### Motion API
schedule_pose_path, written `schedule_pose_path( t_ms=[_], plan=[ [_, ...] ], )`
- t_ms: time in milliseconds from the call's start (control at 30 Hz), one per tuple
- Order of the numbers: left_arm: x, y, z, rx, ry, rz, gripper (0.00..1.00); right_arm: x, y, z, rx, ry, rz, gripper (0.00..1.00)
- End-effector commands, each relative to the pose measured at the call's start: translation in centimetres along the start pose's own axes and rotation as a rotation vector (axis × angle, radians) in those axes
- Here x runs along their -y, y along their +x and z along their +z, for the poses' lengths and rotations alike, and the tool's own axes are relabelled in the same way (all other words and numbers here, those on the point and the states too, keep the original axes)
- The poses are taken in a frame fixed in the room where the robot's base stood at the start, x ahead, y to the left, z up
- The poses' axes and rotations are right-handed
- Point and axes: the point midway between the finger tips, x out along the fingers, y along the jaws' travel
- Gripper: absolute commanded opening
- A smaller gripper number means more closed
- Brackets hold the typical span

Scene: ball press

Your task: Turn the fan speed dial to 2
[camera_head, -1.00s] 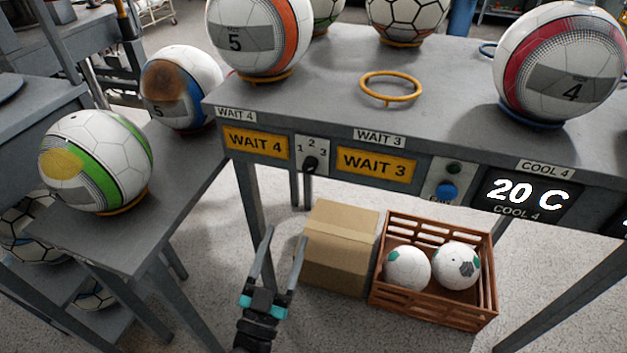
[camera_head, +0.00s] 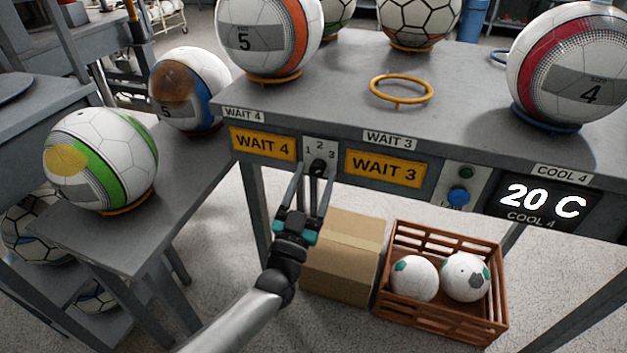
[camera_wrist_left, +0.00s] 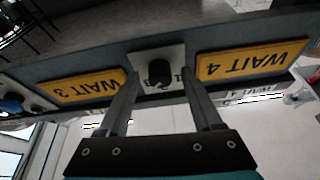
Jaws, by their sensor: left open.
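The fan speed dial (camera_head: 318,166) is a small black knob on a white plate marked 1, 2, 3, set in the front of the grey table between the WAIT 4 and WAIT 3 signs. Which number it points to cannot be told. My left gripper (camera_head: 316,173) is open in front of the dial, its fingertips pointing up at the plate. In the left wrist view the dial (camera_wrist_left: 159,72) shows upside down between the two spread fingers (camera_wrist_left: 158,77). Neither finger clearly touches it. My right gripper is not in view.
A blue button (camera_head: 458,197) and a 20 C display (camera_head: 541,201) are further right on the table front. A cardboard box (camera_head: 345,262) and a brown crate (camera_head: 452,318) with two balls stand below. Balls rest on rings on the table (camera_head: 370,122) and the lower left bench (camera_head: 120,243).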

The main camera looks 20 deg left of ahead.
Motion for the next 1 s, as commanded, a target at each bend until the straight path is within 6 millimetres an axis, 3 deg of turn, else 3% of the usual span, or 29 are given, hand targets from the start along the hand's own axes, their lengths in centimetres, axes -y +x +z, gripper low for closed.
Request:
schedule_pose_path(
  t_ms=[133,733,1000],
  plan=[
    [-0.01,0.0,0.0,0.0,0.0,0.0,0.66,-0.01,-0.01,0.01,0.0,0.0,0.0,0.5],
    [-0.01,-0.04,0.01,0.0,0.0,0.0,0.0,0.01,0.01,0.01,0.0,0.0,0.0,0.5],
    [-0.02,-0.05,0.01,0.0,-0.001,-0.001,0.0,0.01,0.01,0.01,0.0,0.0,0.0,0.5]
  ],
)
